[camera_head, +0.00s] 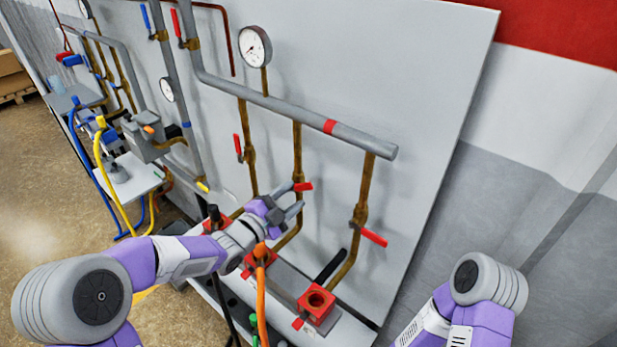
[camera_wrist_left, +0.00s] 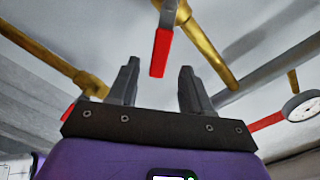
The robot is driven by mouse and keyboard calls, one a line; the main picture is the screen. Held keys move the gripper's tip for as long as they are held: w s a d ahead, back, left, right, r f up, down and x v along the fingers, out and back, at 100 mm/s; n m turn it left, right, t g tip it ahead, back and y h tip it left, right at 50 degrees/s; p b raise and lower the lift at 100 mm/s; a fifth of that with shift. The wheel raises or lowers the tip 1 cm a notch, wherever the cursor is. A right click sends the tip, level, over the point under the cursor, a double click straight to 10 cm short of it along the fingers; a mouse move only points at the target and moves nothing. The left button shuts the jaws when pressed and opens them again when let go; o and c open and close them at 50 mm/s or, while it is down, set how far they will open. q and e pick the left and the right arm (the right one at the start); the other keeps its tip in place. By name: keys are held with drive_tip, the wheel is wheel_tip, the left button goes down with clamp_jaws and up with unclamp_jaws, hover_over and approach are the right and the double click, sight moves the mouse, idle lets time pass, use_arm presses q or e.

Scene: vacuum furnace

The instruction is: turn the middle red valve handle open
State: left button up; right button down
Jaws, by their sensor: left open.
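The middle red valve handle (camera_head: 303,186) is on the middle brass pipe (camera_head: 297,150) of the lower panel and points to the right, roughly level. In the left wrist view this handle (camera_wrist_left: 161,52) hangs between the two fingers, ahead of their tips or near them; I cannot tell whether they touch it. My left gripper (camera_head: 297,199) is open at the handle, and its fingers also show in the left wrist view (camera_wrist_left: 158,75). The left red handle (camera_head: 238,145) stands upright on its pipe. The right red handle (camera_head: 373,237) slants down to the right. My right gripper is out of view.
A grey pipe (camera_head: 290,108) with a red band runs above the valves, with a gauge (camera_head: 255,46) over it. Red square fittings (camera_head: 316,304) and an orange hose (camera_head: 261,295) are below. The panel (camera_head: 420,110) is bare on the right.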

sight(303, 188)
use_arm(q)
drive_tip(key=x, duration=0.7)
drive_tip(key=shift+w+d, duration=0.1)
clamp_jaws()
